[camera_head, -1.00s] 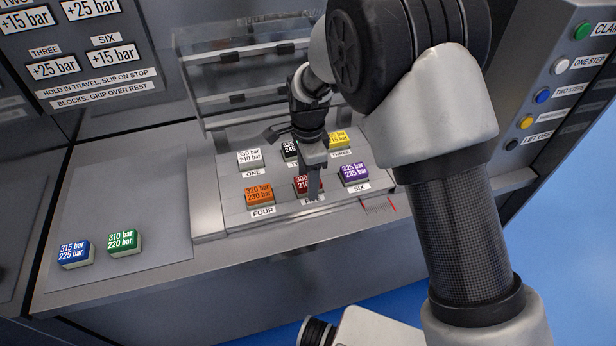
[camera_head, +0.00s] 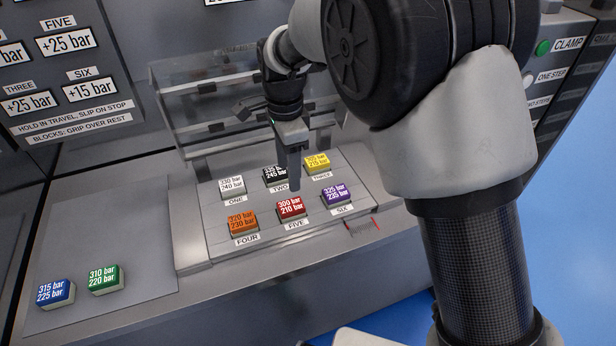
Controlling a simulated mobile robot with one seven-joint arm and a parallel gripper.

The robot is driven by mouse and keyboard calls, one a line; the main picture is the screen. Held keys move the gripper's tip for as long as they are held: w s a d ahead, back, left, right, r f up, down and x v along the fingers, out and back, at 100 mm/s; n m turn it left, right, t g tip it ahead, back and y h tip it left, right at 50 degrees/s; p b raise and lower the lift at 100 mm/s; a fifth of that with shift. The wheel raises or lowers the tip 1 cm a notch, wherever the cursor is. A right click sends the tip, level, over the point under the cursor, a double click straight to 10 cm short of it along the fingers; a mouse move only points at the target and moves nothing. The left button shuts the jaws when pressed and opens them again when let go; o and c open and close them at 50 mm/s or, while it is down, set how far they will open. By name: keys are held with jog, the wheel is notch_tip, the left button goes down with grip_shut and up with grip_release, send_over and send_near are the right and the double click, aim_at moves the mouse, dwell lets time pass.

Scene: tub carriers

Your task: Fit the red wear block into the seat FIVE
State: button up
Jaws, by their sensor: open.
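The red wear block (camera_head: 291,207), marked 300 bar and 210 bar, sits at the position labelled FIVE (camera_head: 297,224) in the front row of the raised plate. How deep it sits in the seat cannot be told. My gripper (camera_head: 294,186) points down just above and behind the red block. It is open, with nothing seen between its fingers, and looks apart from the block. The seat itself is hidden under the block.
An orange block (camera_head: 242,223) is left of the red one and a purple block (camera_head: 336,195) right. White (camera_head: 231,187), black (camera_head: 275,178) and yellow (camera_head: 317,162) blocks form the back row. Blue (camera_head: 56,293) and green (camera_head: 105,279) blocks lie at the left. A clear guard (camera_head: 185,110) stands behind.

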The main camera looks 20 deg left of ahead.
jog(key=shift+r, duration=0.15)
jog(key=s+d+r+n+t+y, duration=0.1)
jog(key=d+r+n, duration=0.1)
jog(key=d+r, duration=0.65)
jog(key=s+d+r+n+t, duration=0.15)
jog(key=d+r, duration=0.35)
jog(key=d, duration=0.7)
jog(key=s+d+r+n+t+h, duration=0.1)
jog(key=s+d+n+t, duration=0.2)
jog(key=s+d, duration=1)
jog(key=d+n, duration=0.2)
jog(key=n, duration=0.1)
jog(key=shift+s+d+r, duration=0.15)
jog(key=shift+d+r, duration=0.15)
jog(key=shift+r, duration=0.1)
jog(key=shift+n, duration=0.25)
